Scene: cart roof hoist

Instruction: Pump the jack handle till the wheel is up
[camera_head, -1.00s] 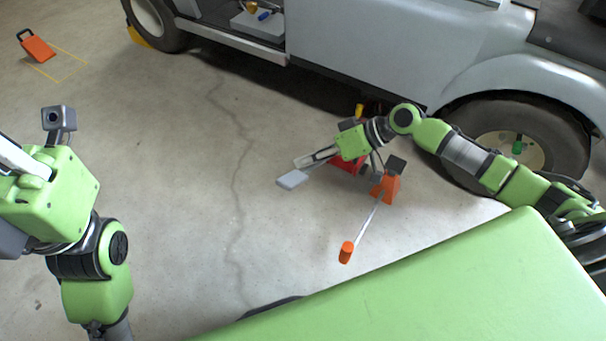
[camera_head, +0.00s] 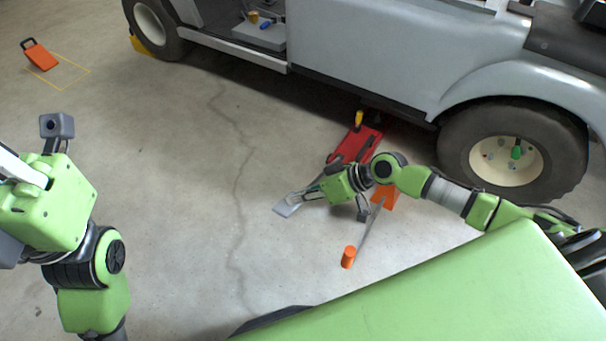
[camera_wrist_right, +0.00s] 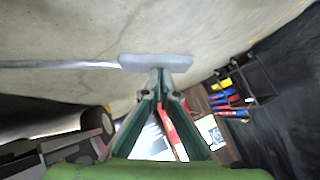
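The red jack (camera_head: 358,143) lies on the floor, partly under the cart's side near the right wheel (camera_head: 505,155). Its handle ends in a pale grey grip (camera_head: 286,208), left of the jack; the link between them is partly hidden by my arm. My right gripper (camera_head: 302,197) reaches left with its fingers at this grip. In the right wrist view its fingers close together at the grey grip (camera_wrist_right: 155,63), from which a thin rod runs left. I cannot tell whether the wheel touches the floor. My left gripper (camera_head: 12,166) is at the left edge, its fingers mostly out of frame.
An orange block (camera_head: 384,196) and a rod with an orange grip (camera_head: 348,257) are close beside my right arm. The pale cart (camera_head: 370,55) fills the back. An orange chock (camera_head: 40,56) is by a yellow floor outline at far left. The middle floor is clear.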

